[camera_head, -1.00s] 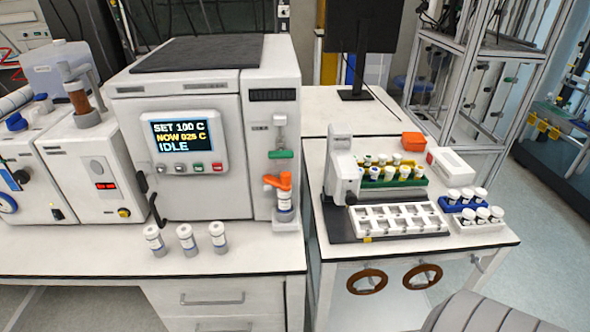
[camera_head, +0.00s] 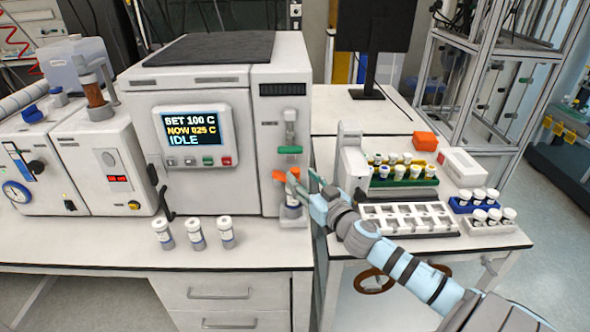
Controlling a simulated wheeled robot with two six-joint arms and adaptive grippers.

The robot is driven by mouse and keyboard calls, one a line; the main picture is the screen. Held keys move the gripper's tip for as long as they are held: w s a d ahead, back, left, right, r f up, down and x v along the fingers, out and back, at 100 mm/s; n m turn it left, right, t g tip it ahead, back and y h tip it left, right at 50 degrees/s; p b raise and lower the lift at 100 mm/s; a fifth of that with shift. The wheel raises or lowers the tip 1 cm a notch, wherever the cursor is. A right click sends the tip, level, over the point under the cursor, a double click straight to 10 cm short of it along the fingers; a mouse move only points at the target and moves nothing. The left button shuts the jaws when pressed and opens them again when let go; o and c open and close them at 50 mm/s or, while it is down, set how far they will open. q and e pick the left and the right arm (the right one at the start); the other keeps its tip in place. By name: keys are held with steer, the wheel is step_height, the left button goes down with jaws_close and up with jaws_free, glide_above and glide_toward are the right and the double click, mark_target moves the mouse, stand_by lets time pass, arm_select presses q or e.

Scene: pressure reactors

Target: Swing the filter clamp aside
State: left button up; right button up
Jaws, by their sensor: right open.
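The orange filter clamp (camera_head: 279,175) is on the right front of the white reactor cabinet, below a green handle (camera_head: 290,150). A vial with a dark band (camera_head: 291,211) stands under the clamp on a small white foot. My right gripper (camera_head: 300,184) reaches in from the right and is open. Its fingers are at the clamp and hide part of it and the top of the vial. I cannot tell whether they touch the clamp. My left gripper is not in view.
The reactor (camera_head: 200,88) has a screen reading IDLE. Several capped vials (camera_head: 195,234) stand on the bench before it. On the right table are a white tray (camera_head: 448,229), a vial rack (camera_head: 405,182), an orange box (camera_head: 425,141) and a blue rack (camera_head: 461,208).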

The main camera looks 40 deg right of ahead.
mark_target(297, 173)
steer(key=w, duration=0.1)
steer(key=w+p, duration=0.1)
steer(key=w, duration=0.1)
steer(key=w+p, duration=0.1)
steer(key=shift+w+d+r, duration=0.2)
steer(key=shift+w+r, duration=0.1)
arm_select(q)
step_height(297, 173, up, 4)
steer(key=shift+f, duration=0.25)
arm_select(e)
steer(key=shift+f, duration=0.1)
steer(key=shift+s, duration=0.1)
jaws_close()
